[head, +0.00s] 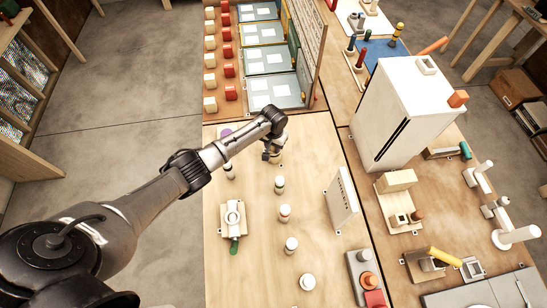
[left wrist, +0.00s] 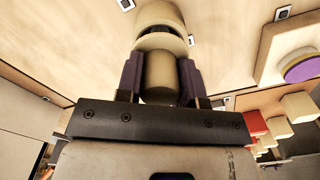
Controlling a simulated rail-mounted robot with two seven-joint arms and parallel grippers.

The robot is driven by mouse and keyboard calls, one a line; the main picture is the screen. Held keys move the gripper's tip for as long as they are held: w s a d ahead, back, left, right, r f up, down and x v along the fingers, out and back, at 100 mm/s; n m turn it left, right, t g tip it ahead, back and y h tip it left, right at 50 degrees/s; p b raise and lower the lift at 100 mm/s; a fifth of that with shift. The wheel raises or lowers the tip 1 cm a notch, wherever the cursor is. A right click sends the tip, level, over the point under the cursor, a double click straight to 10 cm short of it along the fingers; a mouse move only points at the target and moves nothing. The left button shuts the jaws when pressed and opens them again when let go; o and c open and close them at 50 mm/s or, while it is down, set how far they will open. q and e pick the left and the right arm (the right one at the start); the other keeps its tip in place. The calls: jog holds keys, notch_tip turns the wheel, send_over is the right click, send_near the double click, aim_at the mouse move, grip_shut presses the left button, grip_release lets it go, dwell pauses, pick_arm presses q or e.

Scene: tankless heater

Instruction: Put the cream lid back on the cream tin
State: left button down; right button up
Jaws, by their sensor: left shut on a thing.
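My left gripper (head: 272,150) is at the far end of the row of small jars on the wooden table. In the left wrist view its purple-padded fingers (left wrist: 160,85) are shut on the cylindrical knob of the cream lid (left wrist: 160,70), whose wider disc faces away from me. The cream tin (left wrist: 160,14) is just beyond the disc, roughly in line with it. A dark gap shows between disc and tin, so the lid looks slightly apart from it or tilted. In the head view the tin (head: 277,158) is mostly hidden by the gripper. My right gripper is not in view.
Several capped jars (head: 285,212) stand in a row toward the front. A white tool with a green handle (head: 233,214) lies left of them. An upright white panel (head: 342,198) stands to the right. A purple disc (left wrist: 302,68) on a pale block is near the gripper.

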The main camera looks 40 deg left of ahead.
pick_arm(q)
jog(key=shift+f, duration=0.3)
jog(key=shift+f+b, duration=0.55)
jog(key=shift+b, duration=0.05)
dwell(0.5)
jog(key=c, duration=0.7)
grip_release()
jog(key=shift+o, duration=0.2)
jog(key=shift+r, duration=0.1)
jog(key=shift+r, duration=0.35)
notch_tip(320, 180, up, 11)
jog(key=shift+r+p, duration=0.15)
jog(key=shift+p, duration=0.85)
jog(key=shift+r, duration=0.85)
